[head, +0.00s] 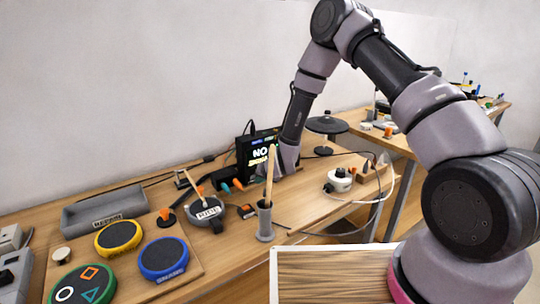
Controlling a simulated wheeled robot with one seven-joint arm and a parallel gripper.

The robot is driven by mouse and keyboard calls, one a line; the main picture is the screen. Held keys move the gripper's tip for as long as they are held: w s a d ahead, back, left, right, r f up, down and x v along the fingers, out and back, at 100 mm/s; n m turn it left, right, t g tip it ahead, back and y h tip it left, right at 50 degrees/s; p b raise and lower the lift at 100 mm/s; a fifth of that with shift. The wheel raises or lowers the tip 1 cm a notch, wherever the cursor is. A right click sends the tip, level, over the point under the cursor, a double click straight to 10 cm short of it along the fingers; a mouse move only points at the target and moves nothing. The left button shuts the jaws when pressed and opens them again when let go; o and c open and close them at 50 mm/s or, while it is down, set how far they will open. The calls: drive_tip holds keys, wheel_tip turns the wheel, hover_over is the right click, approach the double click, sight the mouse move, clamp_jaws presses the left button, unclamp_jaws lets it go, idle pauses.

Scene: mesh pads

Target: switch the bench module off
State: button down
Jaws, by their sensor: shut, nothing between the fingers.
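No label in view clearly reads as the bench module, so I cannot tell for certain which device it is. A black box with a lit screen (257,151) stands at the back of the bench, its lettering beginning "NO". Grey box-like units (14,276) are cut off by the left edge. My gripper (282,168) is low at the right side of the black box, with my arm reaching down from the upper right. It is shut and holds nothing. Its fingertips are small and partly hidden, and I cannot tell whether they touch the box.
Yellow (119,238), blue (164,258) and green (81,285) round pads lie at the front left, near a grey tray (104,207). A grey cup (265,222) with an upright stick stands before my gripper. Cables and a white round device (340,180) lie right.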

drive_tip(key=shift+w+a, duration=0.2)
drive_tip(key=shift+w, duration=0.1)
drive_tip(key=shift+w+a, duration=0.25)
drive_tip(key=shift+w, duration=0.05)
idle(0.6)
drive_tip(key=shift+s+d, duration=0.5)
drive_tip(key=shift+s, duration=0.2)
drive_tip(key=shift+s+d, duration=0.55)
drive_tip(key=shift+s, duration=0.3)
drive_tip(key=shift+s+d, duration=0.6)
drive_tip(key=shift+s, duration=0.2)
drive_tip(key=shift+s+d, duration=0.55)
drive_tip(key=shift+s, duration=0.3)
drive_tip(key=shift+r, duration=0.1)
